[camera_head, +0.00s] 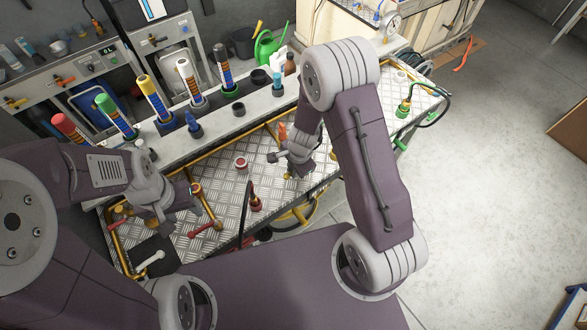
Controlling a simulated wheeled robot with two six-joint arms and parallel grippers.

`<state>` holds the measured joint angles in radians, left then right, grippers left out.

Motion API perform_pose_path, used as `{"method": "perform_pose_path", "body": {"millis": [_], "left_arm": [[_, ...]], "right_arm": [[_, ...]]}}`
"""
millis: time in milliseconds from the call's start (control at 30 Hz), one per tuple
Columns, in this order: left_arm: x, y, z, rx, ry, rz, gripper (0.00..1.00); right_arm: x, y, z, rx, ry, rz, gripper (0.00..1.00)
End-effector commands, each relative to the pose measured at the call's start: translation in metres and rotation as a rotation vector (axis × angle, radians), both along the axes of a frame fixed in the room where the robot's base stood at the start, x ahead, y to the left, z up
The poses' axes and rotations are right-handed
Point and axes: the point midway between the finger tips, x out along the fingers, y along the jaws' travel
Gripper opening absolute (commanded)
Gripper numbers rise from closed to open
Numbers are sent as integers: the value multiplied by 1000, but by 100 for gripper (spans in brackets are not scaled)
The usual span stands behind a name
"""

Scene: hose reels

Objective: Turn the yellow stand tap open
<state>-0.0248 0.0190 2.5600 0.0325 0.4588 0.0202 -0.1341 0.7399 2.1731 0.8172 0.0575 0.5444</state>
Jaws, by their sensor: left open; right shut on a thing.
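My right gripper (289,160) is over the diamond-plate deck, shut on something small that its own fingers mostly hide. A small yellow piece (289,177) shows just below the fingers, and an orange piece (283,131) shows just behind them. These look like parts of the yellow stand tap, whose body and handle position I cannot make out. My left gripper (180,208) is open at the left of the deck, close to a brass pipe and a red lever (203,229). I cannot see anything held in it.
The diamond-plate deck (225,190) has brass pipes along its edges. A red-based black hose fitting (255,203) stands mid-deck. Several striped tubes, including a yellow-capped one (154,98), stand on a ledge behind. A green nozzle (404,107) is at the right end. Open floor lies right.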

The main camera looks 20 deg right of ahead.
Motion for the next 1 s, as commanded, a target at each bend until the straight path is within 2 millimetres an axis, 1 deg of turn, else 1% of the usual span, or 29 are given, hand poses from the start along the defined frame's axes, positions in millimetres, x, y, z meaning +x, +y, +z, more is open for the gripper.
{"method": "perform_pose_path", "body": {"millis": [33,733,867,1000], "left_arm": [[0,0,1,0,0,0,49],[0,0,1,0,0,0,49],[0,0,-3,0,0,0,49],[0,0,-11,0,0,0,49]], "right_arm": [[3,0,3,0,-10,-2,0],[5,-1,4,-1,-14,0,0],[4,-1,3,-2,-14,18,0],[2,-3,1,-1,-16,71,0]]}}
